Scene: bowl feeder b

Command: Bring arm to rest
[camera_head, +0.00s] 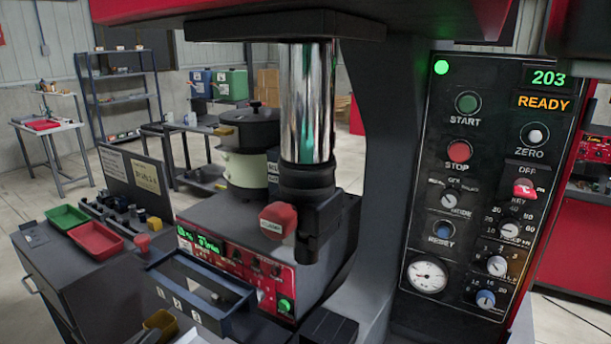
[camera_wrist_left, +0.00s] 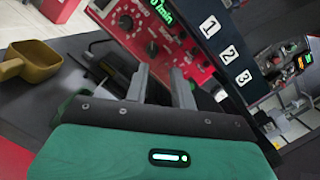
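My left gripper (camera_wrist_left: 160,74) shows in the left wrist view, its green body at the bottom and two grey fingers pointing up and away. The fingers stand apart with nothing seen between them, so it is open and empty. It is between a yellow scoop (camera_wrist_left: 35,62) on the left and a dark tray (camera_wrist_left: 232,62) numbered 1, 2, 3 on the right. In the head view the scoop (camera_head: 160,324) is at the bottom edge; a small pale part beside it may be my gripper, mostly cut off. My right gripper is in neither view.
The numbered tray (camera_head: 205,308) juts out before the red feeder panel (camera_head: 238,268). Green (camera_head: 67,216) and red (camera_head: 97,238) trays lie on the left bench. A chrome column (camera_head: 306,100) and control panel (camera_head: 480,190) reading READY stand close on the right.

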